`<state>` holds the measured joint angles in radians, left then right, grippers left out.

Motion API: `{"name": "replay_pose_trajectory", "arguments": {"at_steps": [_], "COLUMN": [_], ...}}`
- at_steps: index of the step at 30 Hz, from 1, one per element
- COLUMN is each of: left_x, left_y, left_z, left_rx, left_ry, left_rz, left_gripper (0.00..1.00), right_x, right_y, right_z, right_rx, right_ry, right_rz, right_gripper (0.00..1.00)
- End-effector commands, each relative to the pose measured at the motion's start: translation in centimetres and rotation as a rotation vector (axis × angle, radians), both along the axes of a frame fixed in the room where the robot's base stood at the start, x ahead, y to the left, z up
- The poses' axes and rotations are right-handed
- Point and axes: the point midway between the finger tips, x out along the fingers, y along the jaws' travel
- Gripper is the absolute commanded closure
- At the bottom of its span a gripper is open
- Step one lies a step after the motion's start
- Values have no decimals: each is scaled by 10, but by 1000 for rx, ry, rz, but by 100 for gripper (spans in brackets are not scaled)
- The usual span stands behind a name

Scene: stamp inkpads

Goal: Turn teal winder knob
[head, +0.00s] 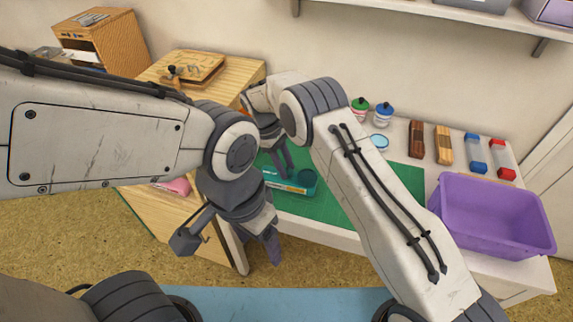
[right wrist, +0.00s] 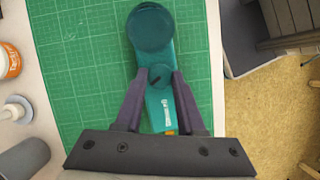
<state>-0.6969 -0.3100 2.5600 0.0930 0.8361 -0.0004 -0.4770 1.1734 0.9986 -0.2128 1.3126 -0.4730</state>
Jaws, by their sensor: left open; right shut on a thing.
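The teal winder (head: 298,184) lies on the green cutting mat. In the right wrist view its body (right wrist: 160,112) runs down the picture from a large dark teal round part (right wrist: 150,27). The small teal winder knob (right wrist: 158,76), with a dark mark on top, sits below that round part. My right gripper (right wrist: 160,78) is shut on the knob, one finger on each side. In the head view my right gripper (head: 283,166) is at the winder, and the knob cannot be made out there. My left gripper (head: 262,248) is open and empty, low in front of the table edge.
The green mat (head: 404,182) is bare on its right part. A purple bin (head: 490,215) stands at the right. Jars with green (head: 360,105) and blue (head: 384,109) lids, stamps and inkpads line the back. A wooden desk (head: 235,80) is at the left.

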Motion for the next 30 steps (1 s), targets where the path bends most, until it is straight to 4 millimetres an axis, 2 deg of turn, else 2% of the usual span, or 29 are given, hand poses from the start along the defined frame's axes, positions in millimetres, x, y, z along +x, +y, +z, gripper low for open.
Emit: {"name": "replay_pose_trajectory", "arguments": {"at_steps": [15, 30], "left_x": [0, 0], "left_y": [0, 0], "left_z": [13, 17], "left_rx": [0, 0], "left_ry": [0, 0], "left_rz": [0, 0], "left_gripper": [27, 27], "right_x": [-4, -5], "right_y": [1, 1], "right_z": [1, 0], "right_rx": [0, 0], "right_ry": [1, 0], "right_rz": [435, 599], "right_gripper": [100, 100]}}
